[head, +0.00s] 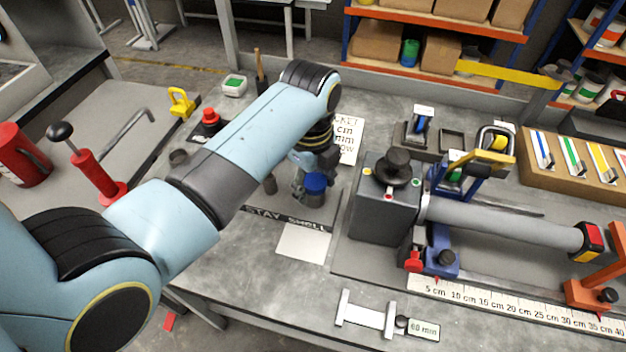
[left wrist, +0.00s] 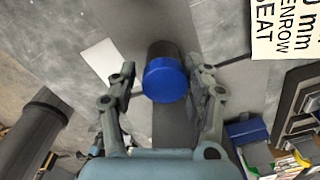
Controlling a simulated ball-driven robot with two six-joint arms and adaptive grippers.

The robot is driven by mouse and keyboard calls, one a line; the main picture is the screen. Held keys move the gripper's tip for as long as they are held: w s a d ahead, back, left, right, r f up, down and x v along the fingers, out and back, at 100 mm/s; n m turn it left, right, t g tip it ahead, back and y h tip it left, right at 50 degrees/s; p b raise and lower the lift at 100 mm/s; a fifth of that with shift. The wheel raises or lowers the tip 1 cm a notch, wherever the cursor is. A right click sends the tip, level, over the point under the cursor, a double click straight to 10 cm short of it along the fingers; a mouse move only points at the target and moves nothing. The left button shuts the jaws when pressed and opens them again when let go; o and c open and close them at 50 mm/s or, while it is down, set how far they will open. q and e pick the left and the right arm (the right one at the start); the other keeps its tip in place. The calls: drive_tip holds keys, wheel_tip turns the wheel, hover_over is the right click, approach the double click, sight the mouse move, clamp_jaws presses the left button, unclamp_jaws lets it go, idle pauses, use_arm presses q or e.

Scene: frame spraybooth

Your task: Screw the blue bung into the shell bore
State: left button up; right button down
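I cannot tell whether this cylinder is the shell or part of the bung, and no bore opening shows. In the left wrist view the blue top (left wrist: 165,80) lies between the fingers of my left gripper (left wrist: 161,88). The fingers are apart, one on each side, with a visible gap on the left; contact on the right is unclear. My right gripper is not in view.
A grey fixture block (head: 383,213) holds a long grey tube (head: 500,222) to the right. A white ruler (head: 515,303) and a caliper-like gauge (head: 367,316) lie in front. A blank white card (head: 303,243) lies before the bung.

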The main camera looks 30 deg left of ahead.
use_arm(q)
drive_tip(key=n, duration=0.6)
drive_tip(key=shift+w+d, duration=0.1)
drive_tip(key=shift+d, duration=0.1)
drive_tip(key=n, duration=0.8)
drive_tip(key=shift+w, duration=0.1)
drive_tip(key=n, duration=0.6)
drive_tip(key=shift+n, duration=0.4)
drive_tip(key=n, duration=0.6)
drive_tip(key=shift+w+n, duration=0.1)
drive_tip(key=shift+n, duration=0.2)
drive_tip(key=c, duration=0.9)
drive_tip(key=m, duration=0.4)
drive_tip(key=shift+m, duration=0.3)
clamp_jaws()
